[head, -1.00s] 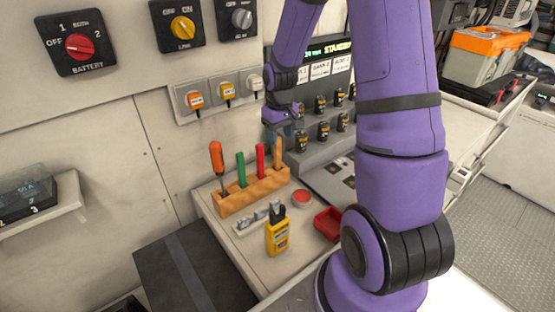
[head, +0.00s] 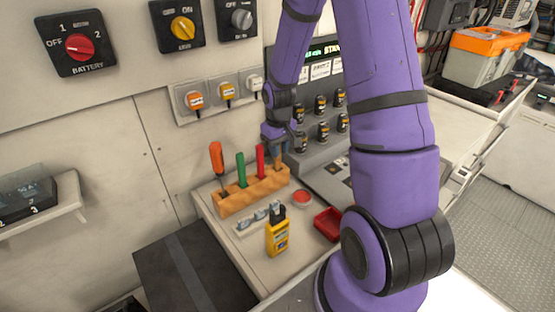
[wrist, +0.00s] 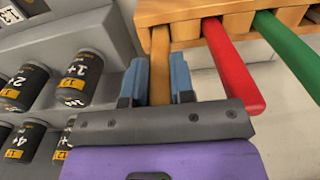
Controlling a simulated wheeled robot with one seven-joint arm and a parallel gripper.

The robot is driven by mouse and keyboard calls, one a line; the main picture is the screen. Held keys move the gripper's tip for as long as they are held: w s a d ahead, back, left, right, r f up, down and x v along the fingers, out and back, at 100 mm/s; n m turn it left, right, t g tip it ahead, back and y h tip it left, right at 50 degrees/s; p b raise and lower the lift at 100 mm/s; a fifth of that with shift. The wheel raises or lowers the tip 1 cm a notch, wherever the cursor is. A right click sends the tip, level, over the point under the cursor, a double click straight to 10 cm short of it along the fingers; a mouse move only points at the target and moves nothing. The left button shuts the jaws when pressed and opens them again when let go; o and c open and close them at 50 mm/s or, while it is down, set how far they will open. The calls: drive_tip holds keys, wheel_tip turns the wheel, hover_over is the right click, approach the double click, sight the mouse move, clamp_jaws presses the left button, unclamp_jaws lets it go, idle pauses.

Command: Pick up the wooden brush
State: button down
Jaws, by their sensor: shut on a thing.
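The wooden brush shows its brown handle in the wrist view (wrist: 160,50), standing in the right end slot of the wooden tool rack (head: 250,194). Its lower end is hidden in the rack. My gripper (head: 279,152) is low over that end of the rack. In the wrist view its two blue fingers are closed on either side of the handle. The red-handled tool (wrist: 232,68) and the green-handled tool (wrist: 290,52) stand just beside the brush, apart from the fingers.
An orange-handled screwdriver (head: 217,160) stands at the rack's left end. A yellow meter (head: 277,236), a red tray (head: 328,224) and a small red-topped tin (head: 301,197) sit on the bench. A panel with black fuse holders (wrist: 82,75) rises close to my gripper.

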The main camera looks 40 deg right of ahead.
wheel_tip(320, 180, up, 10)
idle(0.6)
idle(2.1)
